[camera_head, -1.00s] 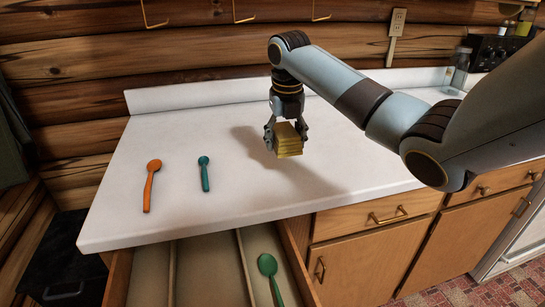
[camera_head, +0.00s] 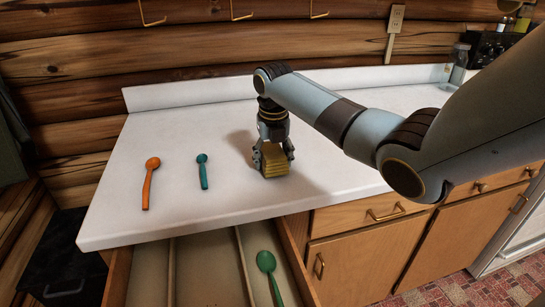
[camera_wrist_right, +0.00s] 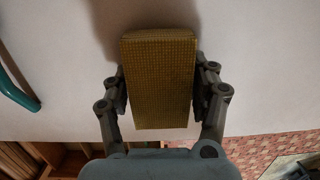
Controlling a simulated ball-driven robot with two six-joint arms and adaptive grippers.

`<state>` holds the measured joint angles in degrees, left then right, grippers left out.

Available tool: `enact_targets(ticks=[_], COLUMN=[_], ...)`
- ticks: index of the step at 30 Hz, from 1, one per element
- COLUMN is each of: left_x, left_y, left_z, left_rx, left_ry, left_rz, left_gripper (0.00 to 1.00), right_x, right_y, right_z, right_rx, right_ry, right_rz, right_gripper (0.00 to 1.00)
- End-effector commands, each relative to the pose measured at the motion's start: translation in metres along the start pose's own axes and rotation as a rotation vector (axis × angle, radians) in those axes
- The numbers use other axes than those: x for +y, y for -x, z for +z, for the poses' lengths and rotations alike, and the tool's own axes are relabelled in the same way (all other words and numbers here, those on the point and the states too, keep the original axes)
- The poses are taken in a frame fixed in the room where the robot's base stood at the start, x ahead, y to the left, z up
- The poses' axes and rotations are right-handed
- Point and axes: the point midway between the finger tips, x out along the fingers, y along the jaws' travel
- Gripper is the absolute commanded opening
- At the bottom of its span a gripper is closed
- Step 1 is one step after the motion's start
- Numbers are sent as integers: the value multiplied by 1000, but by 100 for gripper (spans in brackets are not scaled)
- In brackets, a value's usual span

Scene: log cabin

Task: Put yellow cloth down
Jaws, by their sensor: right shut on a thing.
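The yellow cloth (camera_head: 276,160) is a folded, block-like stack over the white counter, near its front edge. It also fills the middle of the right wrist view (camera_wrist_right: 160,80), with a woven texture. My right gripper (camera_head: 272,158) points down and is shut on the cloth, with one finger on each side. The cloth is at or very close to the counter surface; I cannot tell whether it touches. My left gripper is not in view.
An orange spoon (camera_head: 150,184) and a teal spoon (camera_head: 202,172) lie on the counter (camera_head: 120,215) to the left. Below, an open drawer (camera_head: 205,270) holds a green spoon (camera_head: 267,264). A glass jar (camera_head: 459,68) stands at the back right.

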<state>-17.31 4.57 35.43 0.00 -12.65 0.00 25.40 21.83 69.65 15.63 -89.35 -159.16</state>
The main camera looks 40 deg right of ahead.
Motion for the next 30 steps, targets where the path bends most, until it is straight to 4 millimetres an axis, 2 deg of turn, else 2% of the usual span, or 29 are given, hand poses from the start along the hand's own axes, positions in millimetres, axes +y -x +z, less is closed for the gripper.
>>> enact_targets(ticks=[9,10,15,25,30], left_x=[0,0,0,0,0], left_y=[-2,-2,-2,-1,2], left_z=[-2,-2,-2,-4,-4], left_rx=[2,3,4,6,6], left_ry=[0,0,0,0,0], left_rz=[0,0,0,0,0], left_gripper=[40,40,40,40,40], right_x=[0,0,0,0,0], right_y=[-8,-8,-8,-5,17], right_z=[-2,-2,-2,-1,2], right_rx=[2,3,4,2,-4], right_ry=[0,0,0,0,1], right_rz=[-1,-1,-1,0,0], right_gripper=[7,61,84,84,84])
